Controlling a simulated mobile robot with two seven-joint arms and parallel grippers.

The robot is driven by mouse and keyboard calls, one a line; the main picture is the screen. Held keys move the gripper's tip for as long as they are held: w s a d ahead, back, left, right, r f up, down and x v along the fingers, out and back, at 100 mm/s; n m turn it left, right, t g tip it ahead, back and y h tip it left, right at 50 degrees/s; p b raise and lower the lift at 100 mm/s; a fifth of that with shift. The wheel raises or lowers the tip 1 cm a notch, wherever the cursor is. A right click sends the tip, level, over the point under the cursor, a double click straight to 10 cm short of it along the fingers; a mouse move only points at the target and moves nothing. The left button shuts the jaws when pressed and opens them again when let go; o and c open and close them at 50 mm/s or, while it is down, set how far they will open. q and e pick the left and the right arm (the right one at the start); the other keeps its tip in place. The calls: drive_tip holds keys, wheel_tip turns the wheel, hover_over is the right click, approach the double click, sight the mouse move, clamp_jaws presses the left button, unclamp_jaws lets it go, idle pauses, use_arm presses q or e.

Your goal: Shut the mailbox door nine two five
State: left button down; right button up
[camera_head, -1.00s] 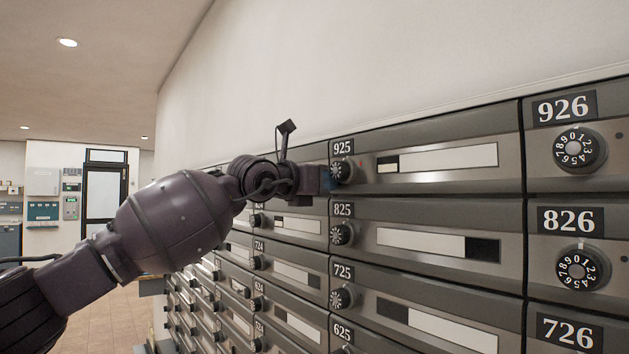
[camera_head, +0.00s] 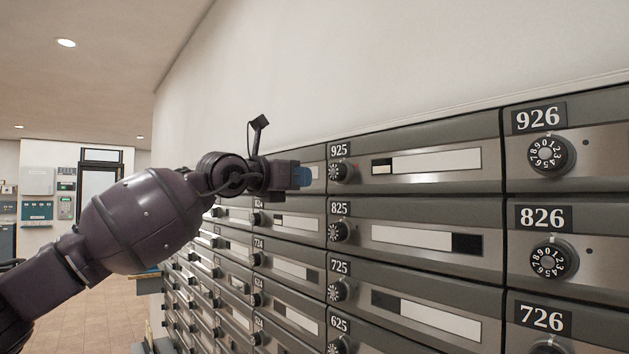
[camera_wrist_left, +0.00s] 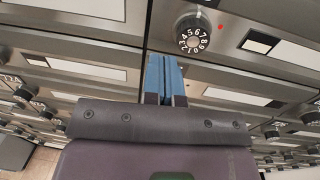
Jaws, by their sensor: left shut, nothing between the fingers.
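The mailbox door 925 (camera_head: 420,160) is in the top row in the head view. It looks flush with its neighbours, with its number plate and round dial (camera_head: 341,171) at its left end. My left gripper (camera_head: 304,177) is shut and empty, just left of that dial, in front of the door to the left of 925. In the left wrist view its blue fingers (camera_wrist_left: 164,80) are together, below and left of a numbered dial (camera_wrist_left: 192,34) with a small red light beside it. My right gripper is not in view.
The wall of mailboxes fills the right side, with doors 825 (camera_head: 425,238), 926 (camera_head: 565,145) and several others close together, their dials sticking out. A bare wall (camera_head: 400,60) rises above. Open floor (camera_head: 110,315) shows at the lower left.

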use_arm(q)
drive_tip(key=w+a+b+v, duration=0.1)
drive_tip(key=v, duration=0.6)
drive_tip(key=shift+f, duration=0.3)
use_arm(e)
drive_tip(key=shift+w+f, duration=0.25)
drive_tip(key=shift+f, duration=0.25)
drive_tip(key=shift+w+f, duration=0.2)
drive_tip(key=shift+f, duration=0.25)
use_arm(q)
drive_tip(key=shift+s+a, duration=0.15)
